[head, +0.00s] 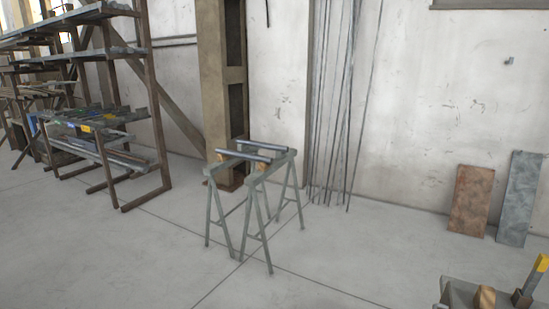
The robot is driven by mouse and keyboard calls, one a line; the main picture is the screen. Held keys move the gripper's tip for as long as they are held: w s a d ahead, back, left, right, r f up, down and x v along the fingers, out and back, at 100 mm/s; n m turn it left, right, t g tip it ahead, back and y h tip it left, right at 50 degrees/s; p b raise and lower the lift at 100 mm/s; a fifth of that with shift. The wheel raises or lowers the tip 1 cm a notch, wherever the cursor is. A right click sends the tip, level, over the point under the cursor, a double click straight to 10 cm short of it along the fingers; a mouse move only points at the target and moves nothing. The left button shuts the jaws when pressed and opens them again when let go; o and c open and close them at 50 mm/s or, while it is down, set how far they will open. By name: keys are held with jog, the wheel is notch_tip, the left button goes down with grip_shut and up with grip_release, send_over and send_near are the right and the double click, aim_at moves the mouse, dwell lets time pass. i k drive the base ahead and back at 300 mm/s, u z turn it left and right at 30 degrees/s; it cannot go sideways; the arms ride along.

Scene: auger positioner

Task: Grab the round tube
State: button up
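Two dark, metallic-looking bars lie roughly parallel across a pair of grey-green sawhorses (250,178) near the middle of the head view. The nearer bar (244,155) and the farther bar (264,146) both look like tubes. They are too small to tell which is round in section. Small orange-brown pieces sit by the ends of the nearer bar on the sawhorse tops.
A rack (152,110) with metal stock stands at left. A post (217,95) rises behind the sawhorses; thin rods (335,110) lean beside it. Two plates (468,200) lean on the right wall. A grey surface (460,293) with tools is at lower right. Floor in front is clear.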

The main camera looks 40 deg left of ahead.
aim_at(253, 157)
jog(key=u, duration=0.5)
jog(key=k, duration=1.25)
jog(key=u, duration=0.75)
jog(key=i, duration=1.15)
jog(key=u, duration=0.35)
jog(key=i, duration=2.75)
jog(key=z, duration=0.4)
jog(key=i, duration=1.15)
jog(key=z, duration=0.2)
